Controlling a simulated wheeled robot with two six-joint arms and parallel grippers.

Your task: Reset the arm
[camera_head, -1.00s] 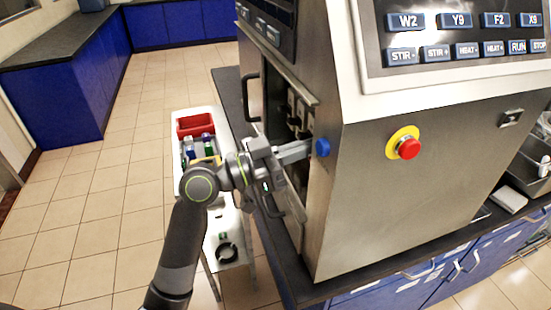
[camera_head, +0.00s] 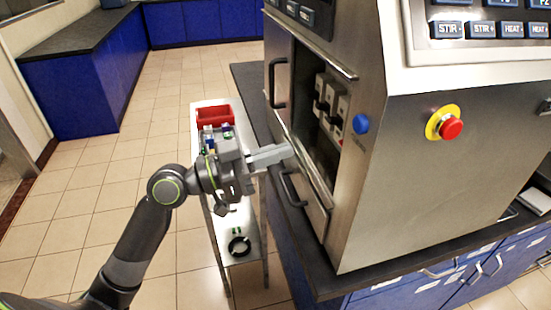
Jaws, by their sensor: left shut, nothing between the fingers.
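My left arm comes in from the lower left. My left gripper (camera_head: 284,152) is shut and empty, its fingers pointing right. In the picture its tips lie just left of the open recess (camera_head: 318,140) in the bioreactor's side. Light-coloured switches (camera_head: 330,105) show inside that recess. The steel bioreactor cabinet (camera_head: 400,200) fills the right half, with a blue round knob (camera_head: 361,124) on its edge and a red emergency button (camera_head: 450,128) on a yellow ring. My right gripper is not in view.
A narrow white cart (camera_head: 243,259) with a red bin (camera_head: 214,115), small bottles and a black ring (camera_head: 239,246) stands behind my left arm. The dark bench edge (camera_head: 300,262) and cabinet handles (camera_head: 278,83) are close to the gripper. Tiled floor (camera_head: 80,215) at left is clear.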

